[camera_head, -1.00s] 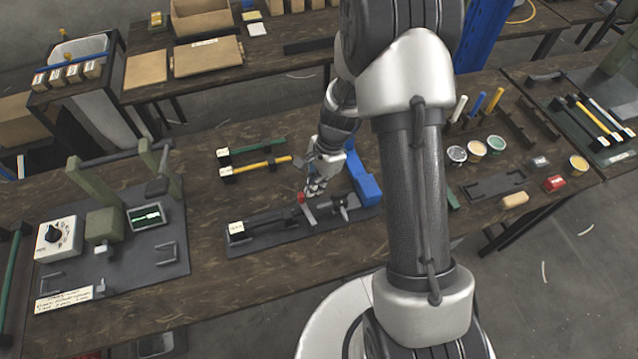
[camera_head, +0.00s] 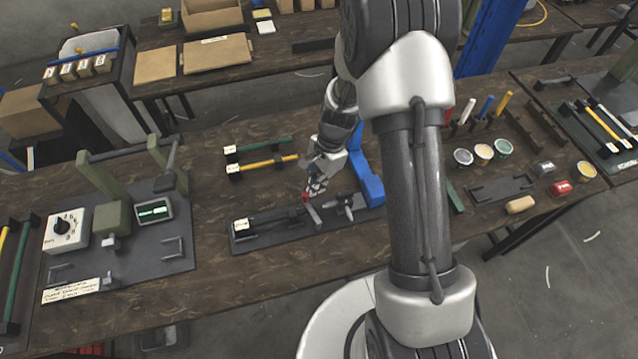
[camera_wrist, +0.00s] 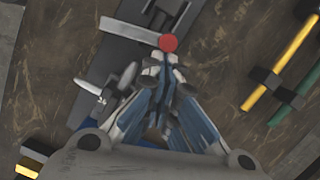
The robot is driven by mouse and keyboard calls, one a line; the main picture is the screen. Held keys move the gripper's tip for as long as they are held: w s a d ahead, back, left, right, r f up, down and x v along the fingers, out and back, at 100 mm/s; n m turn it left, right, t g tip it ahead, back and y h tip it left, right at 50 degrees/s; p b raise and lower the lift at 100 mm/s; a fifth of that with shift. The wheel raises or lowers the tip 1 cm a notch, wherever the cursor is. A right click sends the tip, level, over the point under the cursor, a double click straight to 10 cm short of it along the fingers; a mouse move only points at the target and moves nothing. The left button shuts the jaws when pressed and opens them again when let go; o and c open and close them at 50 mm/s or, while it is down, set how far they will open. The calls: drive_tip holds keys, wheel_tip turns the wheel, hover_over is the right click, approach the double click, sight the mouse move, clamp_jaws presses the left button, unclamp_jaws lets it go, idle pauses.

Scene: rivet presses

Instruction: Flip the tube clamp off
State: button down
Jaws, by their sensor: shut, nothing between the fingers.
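The tube clamp is a dark fixture on a dark base plate (camera_head: 262,240) on the near bench. Its light metal lever (camera_wrist: 130,31) ends in a round red knob (camera_wrist: 168,43), which also shows in the head view (camera_head: 306,196). My gripper (camera_head: 316,190) is shut and empty, pointing down just by the knob. In the wrist view my gripper's fingertips (camera_wrist: 163,62) are right beside the knob; whether they touch it I cannot tell. A wing-shaped metal part (camera_wrist: 92,99) sits on the fixture beside the lever. My arm hides part of the bench.
A press station with a dial box (camera_head: 67,230) stands at left. Bare bench lies between it and the fixture.

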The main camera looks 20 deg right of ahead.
sight(289, 214)
drive_tip(key=a+n, duration=0.1)
drive_tip(key=a+n+p, duration=0.1)
drive_tip(key=n, duration=0.1)
drive_tip(key=shift+w+a+n+g, duration=0.15)
drive_tip(key=shift+a+n+g, duration=0.15)
drive_tip(key=shift+g, duration=0.1)
drive_tip(key=n, duration=0.1)
drive_tip(key=a+n, duration=0.1)
drive_tip(key=a+n+h, duration=0.1)
drive_tip(key=shift+s+a+n+g+p, duration=0.2)
drive_tip(key=shift+s+n+g+p, duration=0.1)
drive_tip(key=shift+n, duration=0.1)
drive_tip(key=n, duration=0.1)
drive_tip(key=s+a+n, duration=0.1)
drive_tip(key=a+n+h, duration=0.1)
drive_tip(key=n, duration=0.1)
drive_tip(key=shift+s+a+g+p, duration=0.25)
drive_tip(key=shift+s+g+p, duration=0.05)
drive_tip(key=shift+s+a+n+h, duration=0.15)
drive_tip(key=shift+s+a+n, duration=0.25)
drive_tip(key=shift+n, duration=0.45)
drive_tip(key=shift+s+a+n+h, duration=0.2)
drive_tip(key=shift+s+n, duration=0.25)
drive_tip(key=shift+n, duration=0.4)
drive_tip(key=shift+w, duration=0.1)
